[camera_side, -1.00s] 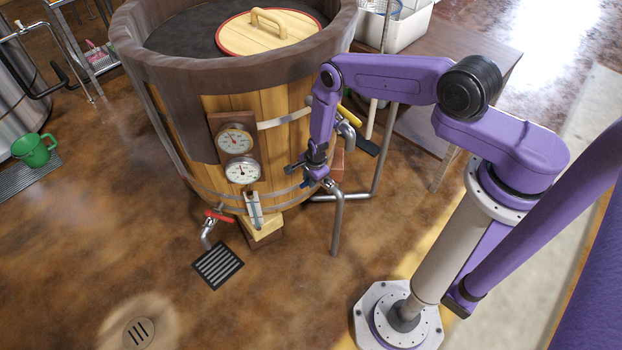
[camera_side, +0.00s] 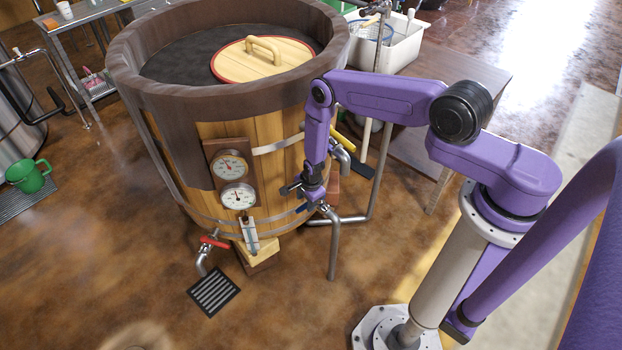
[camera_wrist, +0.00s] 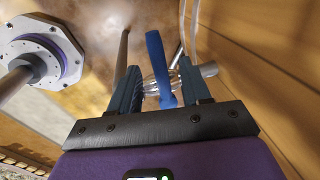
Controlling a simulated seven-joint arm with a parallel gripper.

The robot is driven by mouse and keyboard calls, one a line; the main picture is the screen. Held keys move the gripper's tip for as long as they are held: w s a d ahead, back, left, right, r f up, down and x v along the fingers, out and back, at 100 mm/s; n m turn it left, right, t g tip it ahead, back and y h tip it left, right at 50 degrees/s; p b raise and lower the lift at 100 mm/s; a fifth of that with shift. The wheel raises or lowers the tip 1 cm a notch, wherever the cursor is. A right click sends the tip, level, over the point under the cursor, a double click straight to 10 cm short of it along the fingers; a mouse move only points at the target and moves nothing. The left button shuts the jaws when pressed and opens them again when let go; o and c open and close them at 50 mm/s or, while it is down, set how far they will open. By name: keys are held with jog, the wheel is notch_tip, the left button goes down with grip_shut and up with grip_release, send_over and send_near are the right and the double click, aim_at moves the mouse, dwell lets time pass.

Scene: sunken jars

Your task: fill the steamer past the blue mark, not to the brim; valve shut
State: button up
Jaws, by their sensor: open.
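The steamer is a wooden vat (camera_side: 255,130) with a dark rim and two dials on its front. A small sight tube (camera_side: 250,235) stands low on its front; its water level and any blue mark are too small to read. My gripper (camera_side: 303,192) is low at the vat's right side, by a pipe outlet. In the wrist view, my gripper (camera_wrist: 160,82) is open, with a blue valve handle (camera_wrist: 157,62) showing between its fingers; contact cannot be told. A red-handled valve (camera_side: 213,242) and a yellow-handled valve (camera_side: 343,139) are also on the vat.
A round wooden lid (camera_side: 262,60) lies on the dark surface inside the vat's top. A floor grate (camera_side: 214,291) lies below the red valve. A green mug (camera_side: 28,175) is at far left. A white sink (camera_side: 398,45) stands behind right.

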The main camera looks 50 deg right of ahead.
jog(key=s+r, duration=0.3)
jog(key=r, duration=1.2)
jog(key=shift+a, duration=0.25)
jog(key=shift+r, duration=0.1)
jog(key=s+a+r+n, duration=0.2)
jog(key=a+r+n, duration=0.25)
jog(key=r, duration=0.25)
jog(key=s+a+r+n+g+y, duration=0.1)
jog(key=s+a+r+n, duration=0.15)
jog(key=r+n, duration=0.45)
jog(key=s+a+r+n, duration=0.2)
jog(key=a+r+n, duration=0.25)
jog(key=r, duration=0.35)
jog(key=s+d+r+n, duration=0.2)
jog(key=s+r+n, duration=0.2)
jog(key=s, duration=0.3)
jog(key=s+d+r+n, duration=0.1)
jog(key=s+r+n, duration=0.3)
jog(key=s+n, duration=0.3)
jog(key=s+d+r+n+g, duration=0.1)
jog(key=s+d+r+n, duration=0.1)
jog(key=s+r+n, duration=0.3)
jog(key=s, duration=0.4)
jog(key=shift+s+d, duration=0.25)
jog(key=shift+d, duration=0.1)
